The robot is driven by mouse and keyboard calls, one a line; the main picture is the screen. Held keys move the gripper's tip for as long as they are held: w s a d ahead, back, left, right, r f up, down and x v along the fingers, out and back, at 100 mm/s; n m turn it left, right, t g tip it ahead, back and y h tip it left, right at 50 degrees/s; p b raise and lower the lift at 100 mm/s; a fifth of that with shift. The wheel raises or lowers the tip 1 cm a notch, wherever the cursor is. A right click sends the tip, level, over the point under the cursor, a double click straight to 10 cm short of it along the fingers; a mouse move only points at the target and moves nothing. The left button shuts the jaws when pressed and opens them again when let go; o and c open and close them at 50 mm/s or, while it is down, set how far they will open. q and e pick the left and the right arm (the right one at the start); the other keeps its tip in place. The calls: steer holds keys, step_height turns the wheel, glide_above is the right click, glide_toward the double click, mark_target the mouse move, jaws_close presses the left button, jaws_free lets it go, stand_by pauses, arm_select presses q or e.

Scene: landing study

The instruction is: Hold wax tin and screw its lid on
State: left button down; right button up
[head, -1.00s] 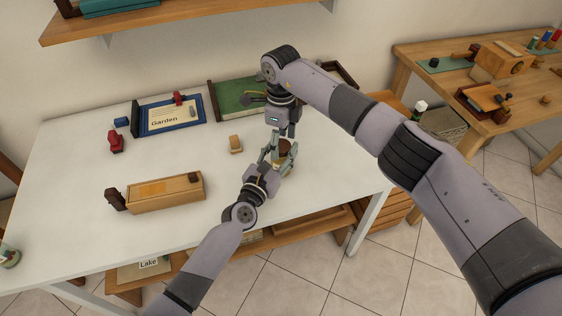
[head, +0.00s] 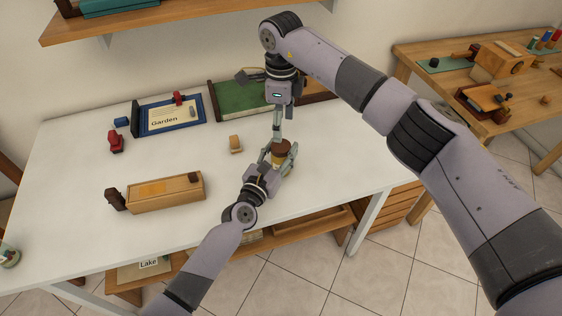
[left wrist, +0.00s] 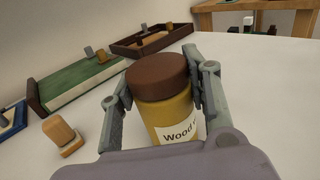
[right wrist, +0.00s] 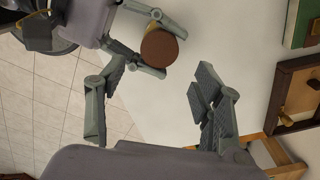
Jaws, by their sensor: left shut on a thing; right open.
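The wax tin (left wrist: 172,122) is a yellow round tin with a white label reading "Wood". Its brown lid (left wrist: 158,76) sits on top, level and covering the opening; whether it is screwed tight cannot be told. In the head view the tin (head: 277,166) is at the right part of the white table. My left gripper (head: 280,158) is shut on the tin, one finger on each side, in the left wrist view too. My right gripper (head: 277,128) is above the lid. In the right wrist view my right gripper (right wrist: 155,112) is open and empty, with the lid (right wrist: 159,48) beyond its fingers.
On the white table (head: 75,165) stand a long wooden box (head: 165,193), a small wooden block (head: 235,144), a red stamp-like piece (head: 115,141), a blue-framed "Garden" board (head: 170,116) and a green board (head: 238,98). The middle front of the table is clear.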

mark_target(281, 145)
steer(key=shift+r+n, duration=0.7)
steer(key=shift+f, duration=4.1)
steer(key=shift+c, duration=0.3)
steer(key=c, duration=1.2)
steer(key=shift+o, duration=0.2)
steer(key=m, duration=0.3)
